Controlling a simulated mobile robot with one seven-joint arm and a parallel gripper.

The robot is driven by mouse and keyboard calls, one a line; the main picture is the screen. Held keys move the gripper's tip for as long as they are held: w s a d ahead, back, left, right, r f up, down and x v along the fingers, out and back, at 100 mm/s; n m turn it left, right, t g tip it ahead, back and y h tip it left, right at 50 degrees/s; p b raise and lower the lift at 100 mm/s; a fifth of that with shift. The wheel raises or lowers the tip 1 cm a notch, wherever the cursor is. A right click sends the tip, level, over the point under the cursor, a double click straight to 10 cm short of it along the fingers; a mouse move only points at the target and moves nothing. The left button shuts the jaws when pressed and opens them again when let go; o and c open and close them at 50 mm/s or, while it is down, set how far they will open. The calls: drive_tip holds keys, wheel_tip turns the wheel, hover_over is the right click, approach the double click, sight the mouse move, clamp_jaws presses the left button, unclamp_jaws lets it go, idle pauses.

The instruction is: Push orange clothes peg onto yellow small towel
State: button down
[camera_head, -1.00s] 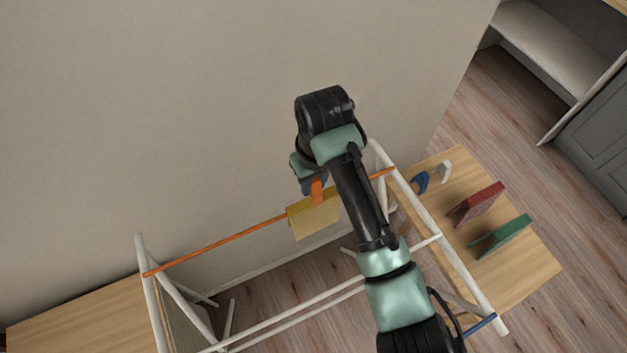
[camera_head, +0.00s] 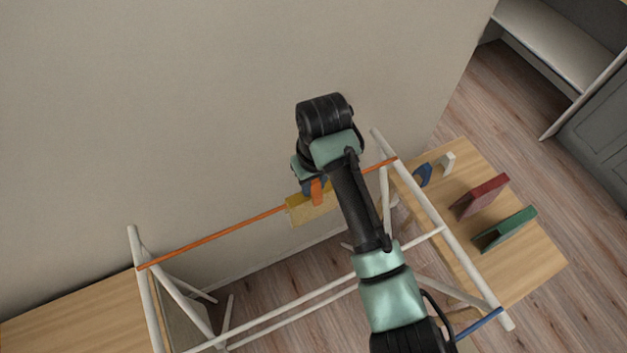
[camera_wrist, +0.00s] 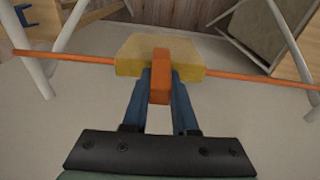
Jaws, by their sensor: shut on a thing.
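The yellow small towel (camera_head: 305,212) hangs over the orange rail (camera_head: 215,235) of a white drying rack. It also shows in the wrist view (camera_wrist: 130,58). The orange clothes peg (camera_head: 317,192) is upright at the towel's top edge. In the wrist view the peg (camera_wrist: 160,82) lies between the blue fingers of my gripper (camera_wrist: 160,80) and overlaps the middle of the towel and the rail line. My gripper is shut on the peg. How deep the peg sits over the towel and rail is hard to tell.
The white rack frame (camera_head: 420,198) surrounds the rail. On the wooden table at right stand a red object (camera_head: 480,196), a green object (camera_head: 505,230), a blue one (camera_head: 423,175) and a white one (camera_head: 447,162). A wall is close behind the rack.

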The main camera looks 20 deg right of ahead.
drive_tip(key=shift+f, duration=0.15)
drive_tip(key=c, duration=0.6)
unclamp_jaws()
drive_tip(key=shift+s+a, duration=0.1)
